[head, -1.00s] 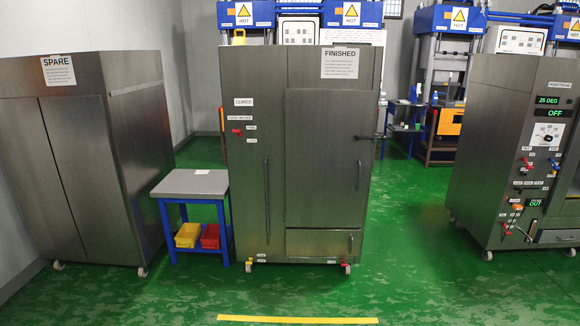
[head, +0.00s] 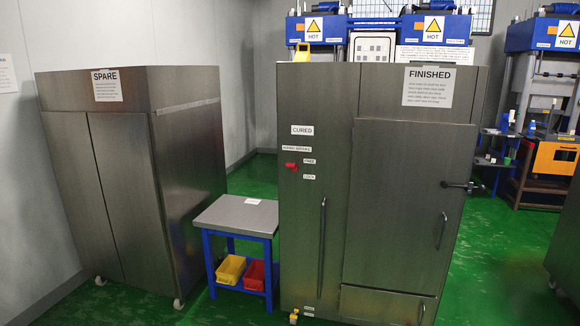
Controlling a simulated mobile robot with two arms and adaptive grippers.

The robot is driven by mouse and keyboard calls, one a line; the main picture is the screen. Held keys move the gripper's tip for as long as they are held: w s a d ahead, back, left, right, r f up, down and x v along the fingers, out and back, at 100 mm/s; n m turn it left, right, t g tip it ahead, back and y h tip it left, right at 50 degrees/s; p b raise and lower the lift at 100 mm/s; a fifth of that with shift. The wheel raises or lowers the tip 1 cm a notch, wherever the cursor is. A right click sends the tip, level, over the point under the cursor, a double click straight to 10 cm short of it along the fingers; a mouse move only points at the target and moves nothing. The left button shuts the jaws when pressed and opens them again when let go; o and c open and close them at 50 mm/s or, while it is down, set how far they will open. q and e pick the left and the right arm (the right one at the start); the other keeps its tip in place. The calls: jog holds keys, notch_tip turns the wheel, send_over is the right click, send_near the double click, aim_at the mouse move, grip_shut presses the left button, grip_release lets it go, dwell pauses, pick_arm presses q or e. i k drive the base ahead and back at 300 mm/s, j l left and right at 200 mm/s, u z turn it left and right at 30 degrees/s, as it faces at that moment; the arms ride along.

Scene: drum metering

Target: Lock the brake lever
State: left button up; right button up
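A small red lever (head: 291,166) sits on the left front of the tall steel cabinet marked FINISHED (head: 335,200). A label that seems to read as a brake label (head: 296,149) is above it. Two small labels are at its right, the upper seeming to read FREE (head: 309,161) and the lower LOCK (head: 309,177). The lever looks roughly level, nearer the upper label; its exact setting is too small to tell. Neither of my grippers is in the head view.
A steel cabinet marked SPARE (head: 130,190) stands at the left. A grey-topped blue table (head: 237,215) with yellow (head: 231,269) and red (head: 255,275) bins stands between the cabinets. The finished cabinet has a dark door handle (head: 462,186) at its right. Green floor (head: 505,260) is open at the right.

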aim_at(289, 165)
jog(key=i+j+z, duration=0.1)
jog(key=i+j, duration=0.35)
jog(key=i+j+z, duration=0.15)
jog(key=i+j, duration=0.3)
jog(key=i+j+z, duration=0.1)
jog(key=i+j, duration=0.35)
jog(key=i+j+z, duration=0.1)
jog(key=i+j, duration=0.3)
jog(key=j, duration=0.2)
jog(key=i+j+z, duration=0.1)
jog(key=i+j, duration=0.3)
jog(key=j, duration=0.2)
